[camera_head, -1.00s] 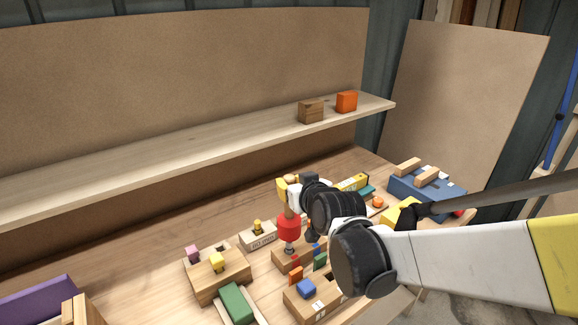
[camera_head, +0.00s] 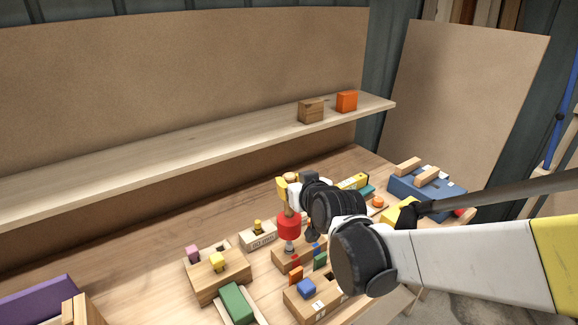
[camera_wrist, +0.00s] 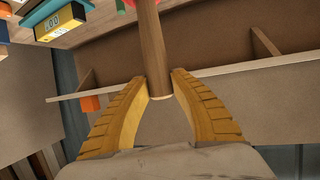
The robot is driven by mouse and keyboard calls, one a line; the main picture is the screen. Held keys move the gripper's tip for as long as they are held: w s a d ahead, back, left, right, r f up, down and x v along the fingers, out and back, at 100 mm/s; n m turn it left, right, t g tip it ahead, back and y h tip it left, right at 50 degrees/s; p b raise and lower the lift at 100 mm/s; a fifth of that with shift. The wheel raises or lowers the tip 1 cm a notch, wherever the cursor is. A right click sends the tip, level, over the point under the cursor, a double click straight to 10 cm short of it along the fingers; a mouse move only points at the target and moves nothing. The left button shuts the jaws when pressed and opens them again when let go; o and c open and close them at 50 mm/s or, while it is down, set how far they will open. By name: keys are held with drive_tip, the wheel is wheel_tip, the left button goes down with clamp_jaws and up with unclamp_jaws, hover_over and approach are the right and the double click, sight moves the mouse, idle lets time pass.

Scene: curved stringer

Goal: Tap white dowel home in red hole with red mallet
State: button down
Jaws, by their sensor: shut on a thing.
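The red mallet (camera_head: 289,228) hangs with its head down over a wooden block. My gripper (camera_head: 289,194) is shut on the upper part of its wooden handle. In the wrist view the handle (camera_wrist: 148,45) runs between the two yellow fingers (camera_wrist: 160,88). A small pale piece (camera_head: 290,246) shows right under the red head. I cannot tell whether it is the white dowel or part of the mallet, nor whether they touch. The wooden block (camera_head: 284,259) under it carries small coloured pieces, a red one among them. The red hole is not clearly visible.
A block with a yellow knob (camera_head: 258,234) stands left of the mallet. A block with pink and yellow pegs (camera_head: 217,275), a green piece (camera_head: 238,303) and a block with a blue piece (camera_head: 307,288) crowd the front. A blue box (camera_head: 428,190) stands right. A shelf (camera_head: 200,150) runs behind.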

wheel_tip(320, 180, down, 6)
drive_tip(key=b, duration=0.4)
drive_tip(key=shift+r, duration=0.2)
wheel_tip(320, 180, up, 10)
drive_tip(key=p, duration=0.7)
drive_tip(key=shift+f+p, duration=0.25)
drive_tip(key=shift+p, duration=0.1)
drive_tip(key=shift+f, duration=0.1)
